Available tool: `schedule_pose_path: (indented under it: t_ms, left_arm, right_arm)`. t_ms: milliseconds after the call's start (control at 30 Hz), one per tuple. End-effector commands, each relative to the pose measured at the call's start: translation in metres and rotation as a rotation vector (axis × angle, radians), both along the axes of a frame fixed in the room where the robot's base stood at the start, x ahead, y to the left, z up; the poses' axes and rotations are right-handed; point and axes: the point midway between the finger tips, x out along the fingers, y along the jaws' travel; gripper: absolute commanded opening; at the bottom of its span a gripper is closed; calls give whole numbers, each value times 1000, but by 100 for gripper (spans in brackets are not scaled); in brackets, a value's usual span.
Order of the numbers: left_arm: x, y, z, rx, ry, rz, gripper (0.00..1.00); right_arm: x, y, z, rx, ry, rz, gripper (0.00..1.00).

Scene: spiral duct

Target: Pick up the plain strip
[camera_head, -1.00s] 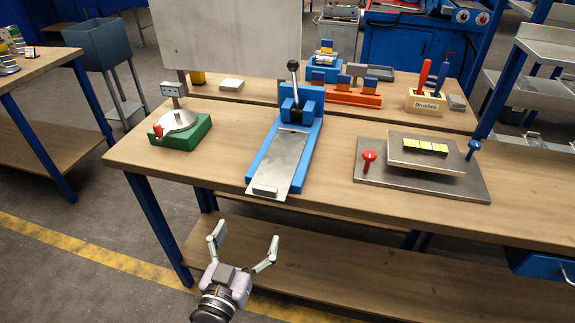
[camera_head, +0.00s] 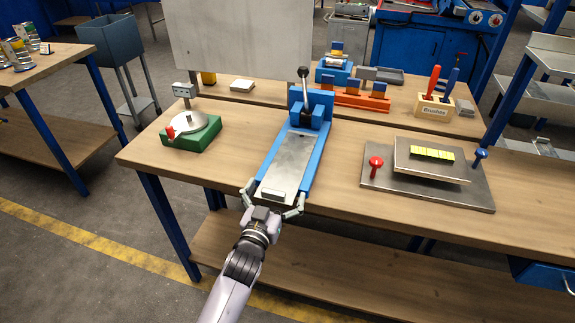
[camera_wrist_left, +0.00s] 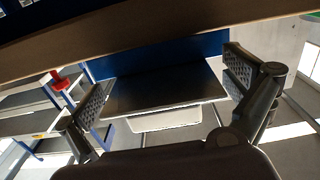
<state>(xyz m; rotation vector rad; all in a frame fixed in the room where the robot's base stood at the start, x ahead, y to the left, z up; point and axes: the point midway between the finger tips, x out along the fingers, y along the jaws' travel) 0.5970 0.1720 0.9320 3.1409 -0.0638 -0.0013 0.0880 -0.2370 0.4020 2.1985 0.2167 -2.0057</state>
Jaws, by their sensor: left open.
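The plain strip (camera_head: 290,160) is a flat grey metal sheet lying on the blue lever tool (camera_head: 311,162), its near end at the table's front edge. A small pale tab (camera_head: 274,195) sits at that near end. My left gripper (camera_head: 273,199) is open, with one finger on each side of the strip's near end. In the left wrist view the strip (camera_wrist_left: 160,92) and the pale tab (camera_wrist_left: 166,119) lie between the open fingers, with a gap on both sides. I cannot tell if either finger touches the tool. My right gripper is not in view.
A green-based dial device (camera_head: 190,130) stands left of the tool. A steel plate with red and blue knobs (camera_head: 470,190) lies to the right. Orange racks (camera_head: 360,100) and a brush holder (camera_head: 433,106) stand behind. Bare tabletop lies left of the tool.

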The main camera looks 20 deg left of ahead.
Motion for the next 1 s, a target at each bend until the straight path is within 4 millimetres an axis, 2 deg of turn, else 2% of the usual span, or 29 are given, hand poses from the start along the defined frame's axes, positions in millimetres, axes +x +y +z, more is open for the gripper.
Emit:
schedule_pose_path:
  t_ms: [267,1000]
  left_arm:
    - [4,0,0,-1,0,0,100]
    - [4,-1,0,-1,0,-1,51]
  right_arm:
    - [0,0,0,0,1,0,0]
    - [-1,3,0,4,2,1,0]
